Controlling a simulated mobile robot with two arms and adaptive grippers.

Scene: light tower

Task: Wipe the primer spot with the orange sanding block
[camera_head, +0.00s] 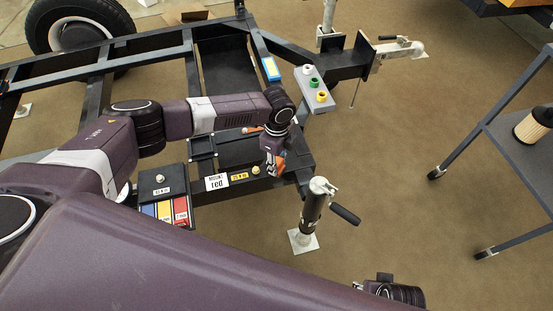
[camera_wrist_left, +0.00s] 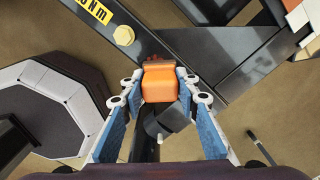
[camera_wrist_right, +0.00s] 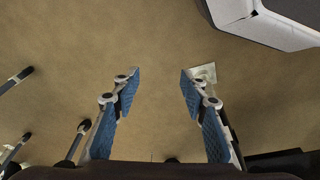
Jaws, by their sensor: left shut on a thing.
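My left gripper (camera_head: 276,166) is shut on the orange sanding block (camera_wrist_left: 159,82), held between its blue-padded fingers, over the end of the black trailer frame (camera_wrist_left: 200,48). In the head view the block (camera_head: 280,161) shows only in part beside the fingers. A reddish-brown patch (camera_wrist_left: 153,50) shows at the block's far edge in the left wrist view; it may be the primer spot, mostly hidden. I cannot tell whether the block touches the frame. My right gripper (camera_wrist_right: 157,82) is open and empty above the brown floor.
A jack with a crank handle (camera_head: 316,205) stands right of the frame end. A grey box with coloured buttons (camera_head: 316,90) is behind. Red, yellow and blue bins (camera_head: 165,210) lie left. A dark cart (camera_head: 520,150) stands far right; open floor lies between.

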